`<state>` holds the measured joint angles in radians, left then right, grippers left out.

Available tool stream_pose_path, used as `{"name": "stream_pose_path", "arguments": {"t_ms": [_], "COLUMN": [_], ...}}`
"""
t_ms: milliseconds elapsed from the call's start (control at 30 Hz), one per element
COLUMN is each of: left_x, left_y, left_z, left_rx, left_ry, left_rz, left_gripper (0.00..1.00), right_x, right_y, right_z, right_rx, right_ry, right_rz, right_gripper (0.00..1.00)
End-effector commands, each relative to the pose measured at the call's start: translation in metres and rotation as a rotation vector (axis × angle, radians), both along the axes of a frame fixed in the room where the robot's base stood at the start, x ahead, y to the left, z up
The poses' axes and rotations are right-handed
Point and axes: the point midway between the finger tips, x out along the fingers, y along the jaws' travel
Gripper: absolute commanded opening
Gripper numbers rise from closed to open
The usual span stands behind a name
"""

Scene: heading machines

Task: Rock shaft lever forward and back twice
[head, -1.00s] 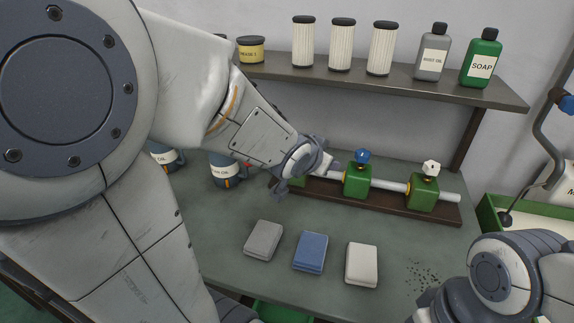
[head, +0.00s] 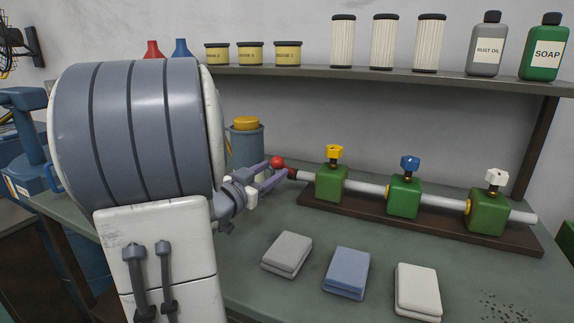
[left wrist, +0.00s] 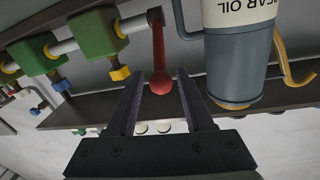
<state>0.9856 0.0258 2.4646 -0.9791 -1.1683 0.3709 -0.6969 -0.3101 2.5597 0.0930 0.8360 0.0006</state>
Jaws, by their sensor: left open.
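The shaft lever is a red arm with a ball knob (head: 278,162) at the left end of a grey shaft (head: 372,187). The shaft runs through three green blocks on a dark base. My left gripper (head: 276,178) is at the lever, its fingers pointing toward the knob. In the left wrist view the red lever (left wrist: 160,60) hangs between the two open fingers (left wrist: 161,84), with its ball near the fingertips. I cannot tell whether the fingers touch it. My right gripper is out of view.
A blue-grey oil jug (left wrist: 240,65) stands close beside the lever. Grey, blue and white folded cloths (head: 346,272) lie in front of the shaft. A shelf (head: 330,72) with tins, filters and bottles runs above the bench.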

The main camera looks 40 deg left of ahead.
Motion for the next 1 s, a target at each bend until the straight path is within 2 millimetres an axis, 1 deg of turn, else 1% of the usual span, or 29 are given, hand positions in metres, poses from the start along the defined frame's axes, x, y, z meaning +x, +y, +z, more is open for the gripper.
{"name": "stream_pose_path", "arguments": {"t_ms": [33,100,200,333,500,767,800,867,900,933,1000], "left_x": [0.012,0.026,0.043,0.061,0.071,0.073,0.073,0.073,0.072,0.072,0.072], "left_y": [0.000,0.001,0.004,0.006,0.008,0.009,0.009,0.009,0.009,0.009,0.009], "left_z": [-0.001,-0.001,-0.001,-0.001,0.000,0.000,0.000,0.000,0.000,0.000,0.000], "left_rx": [0.000,-0.001,0.000,0.001,0.001,0.001,0.001,0.001,0.001,0.001,0.001], "left_ry": [0.000,0.000,0.000,0.000,0.000,0.000,0.000,0.000,0.000,0.000,0.000], "left_rz": [-0.007,-0.006,-0.004,-0.003,0.000,0.001,0.001,0.001,0.001,0.001,0.001], "left_gripper": [0.52,0.52,0.52,0.52,0.52,0.52,0.44,0.21,0.06,0.00,0.00], "right_x": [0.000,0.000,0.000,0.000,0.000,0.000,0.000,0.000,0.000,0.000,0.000], "right_y": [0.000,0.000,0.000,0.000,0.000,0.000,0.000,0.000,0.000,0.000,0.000], "right_z": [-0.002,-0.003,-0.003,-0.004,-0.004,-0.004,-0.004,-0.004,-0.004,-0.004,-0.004], "right_rx": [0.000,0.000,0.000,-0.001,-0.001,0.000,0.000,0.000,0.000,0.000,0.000], "right_ry": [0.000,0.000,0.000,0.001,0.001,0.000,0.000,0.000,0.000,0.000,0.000], "right_rz": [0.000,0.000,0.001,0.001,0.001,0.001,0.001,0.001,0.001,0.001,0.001], "right_gripper": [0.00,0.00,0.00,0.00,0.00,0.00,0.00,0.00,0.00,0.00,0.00]}}
